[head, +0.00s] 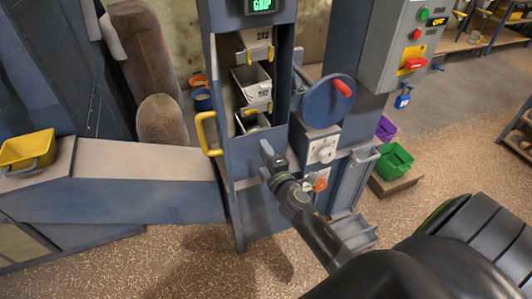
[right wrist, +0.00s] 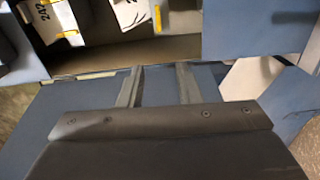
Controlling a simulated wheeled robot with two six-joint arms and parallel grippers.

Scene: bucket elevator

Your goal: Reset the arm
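My right arm (head: 318,232) reaches in from the lower right in the head view. My right gripper (head: 268,156) is in front of the blue elevator cabinet (head: 258,215), just below its open shaft. In the right wrist view its two fingers (right wrist: 159,82) stand apart with nothing between them and point toward the blue panel under the opening. I cannot tell whether they touch the panel. My left gripper is not in view.
A yellow handle (head: 206,133) is left of the shaft. A blue handwheel (head: 328,100) with a red knob and a control box (head: 402,45) are at right. A green bin (head: 394,162) stands beyond.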

